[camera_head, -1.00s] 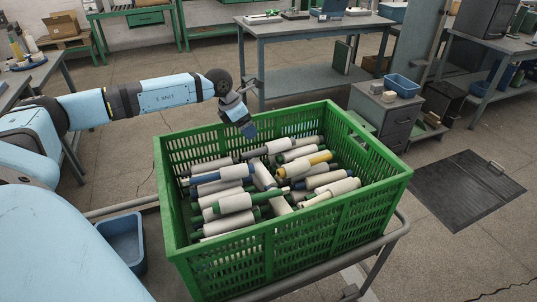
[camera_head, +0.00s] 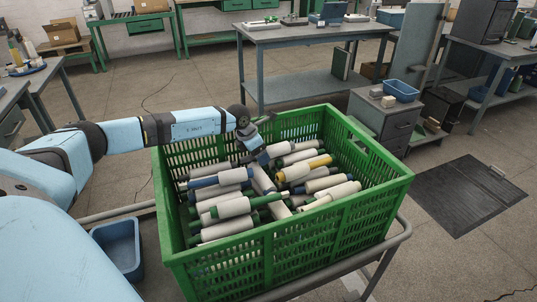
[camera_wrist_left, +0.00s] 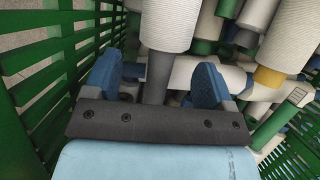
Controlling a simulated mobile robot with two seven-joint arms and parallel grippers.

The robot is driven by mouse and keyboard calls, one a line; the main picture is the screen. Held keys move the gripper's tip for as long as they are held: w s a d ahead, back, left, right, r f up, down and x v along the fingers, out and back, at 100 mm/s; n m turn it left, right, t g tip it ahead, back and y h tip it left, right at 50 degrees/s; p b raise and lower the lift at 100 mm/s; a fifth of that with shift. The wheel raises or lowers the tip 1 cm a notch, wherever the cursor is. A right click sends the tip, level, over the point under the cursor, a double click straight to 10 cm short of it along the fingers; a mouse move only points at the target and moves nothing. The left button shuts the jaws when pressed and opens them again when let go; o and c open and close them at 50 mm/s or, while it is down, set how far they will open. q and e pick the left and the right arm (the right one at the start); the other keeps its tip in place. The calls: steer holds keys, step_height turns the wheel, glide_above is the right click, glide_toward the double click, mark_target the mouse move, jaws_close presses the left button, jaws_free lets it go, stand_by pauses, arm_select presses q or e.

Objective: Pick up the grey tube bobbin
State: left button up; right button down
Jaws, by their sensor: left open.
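The grey tube bobbin has white yarn (camera_wrist_left: 167,25) and a bare grey tube end (camera_wrist_left: 158,72) in the left wrist view. It lies among other bobbins in the green crate (camera_head: 290,243). My left gripper (camera_wrist_left: 155,82) is open, with one blue finger on each side of the grey tube end and a visible gap to each. In the head view my left gripper (camera_head: 262,154) is low inside the back of the crate, and it hides the tube end there. My right gripper is not in view.
Several bobbins with green, blue and yellow tubes (camera_head: 318,162) are piled close by. The crate's slatted wall (camera_wrist_left: 45,75) is just left of the gripper in the wrist view. A blue bin (camera_head: 120,245) stands left of the crate.

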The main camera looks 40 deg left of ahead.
arm_select(q)
steer(key=shift+w+d+f, duration=0.1)
steer(key=shift+w+f, duration=0.05)
steer(key=shift+f, duration=0.25)
steer(key=c, duration=1)
steer(key=shift+r, duration=0.1)
